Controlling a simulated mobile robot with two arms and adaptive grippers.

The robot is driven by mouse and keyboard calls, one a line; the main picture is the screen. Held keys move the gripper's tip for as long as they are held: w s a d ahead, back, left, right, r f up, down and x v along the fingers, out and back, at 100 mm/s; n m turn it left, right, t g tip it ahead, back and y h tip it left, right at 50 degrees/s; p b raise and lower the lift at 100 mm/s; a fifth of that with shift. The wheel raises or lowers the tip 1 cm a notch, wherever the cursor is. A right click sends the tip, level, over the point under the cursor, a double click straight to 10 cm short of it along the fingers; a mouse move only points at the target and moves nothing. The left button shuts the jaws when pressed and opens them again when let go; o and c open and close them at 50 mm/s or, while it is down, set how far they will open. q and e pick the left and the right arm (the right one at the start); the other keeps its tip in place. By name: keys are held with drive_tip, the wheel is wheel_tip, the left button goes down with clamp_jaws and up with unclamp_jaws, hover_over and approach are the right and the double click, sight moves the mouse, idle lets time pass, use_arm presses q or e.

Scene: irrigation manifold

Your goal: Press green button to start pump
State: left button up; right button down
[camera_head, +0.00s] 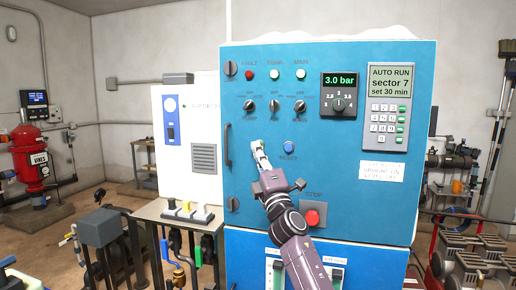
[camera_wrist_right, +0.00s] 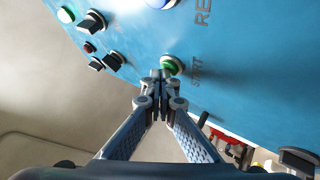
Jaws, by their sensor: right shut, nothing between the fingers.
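The green button (camera_wrist_right: 172,66) shows in the right wrist view on the blue panel, with the label START beside it. In the head view my arm and fingers largely cover it. My right gripper (camera_wrist_right: 158,78) is shut and empty, its fingertips at the near edge of the green button; I cannot tell whether they touch it. In the head view the right gripper (camera_head: 259,146) reaches up to the front of the blue cabinet (camera_head: 330,210), left of the blue RESET button (camera_head: 289,147). My left gripper is not in view.
A red stop button (camera_head: 312,217) sits below right of the gripper. Black selector knobs (camera_head: 274,105) and indicator lamps (camera_head: 274,74) are above. The display reads 3.0 bar (camera_head: 339,80); a keypad panel (camera_head: 387,110) reads AUTO RUN. A vertical handle (camera_head: 227,145) lines the cabinet's left edge.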

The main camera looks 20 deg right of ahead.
drive_tip(key=shift+s+a+p, duration=0.4)
drive_tip(key=shift+s+p, duration=0.2)
drive_tip(key=shift+s, duration=0.15)
drive_tip(key=s+a+p, duration=0.1)
drive_tip(key=s, duration=0.1)
drive_tip(key=s+a+p, duration=0.1)
drive_tip(key=s, duration=0.1)
drive_tip(key=shift+a+p, duration=0.35)
drive_tip(key=shift+a, duration=0.05)
idle(0.7)
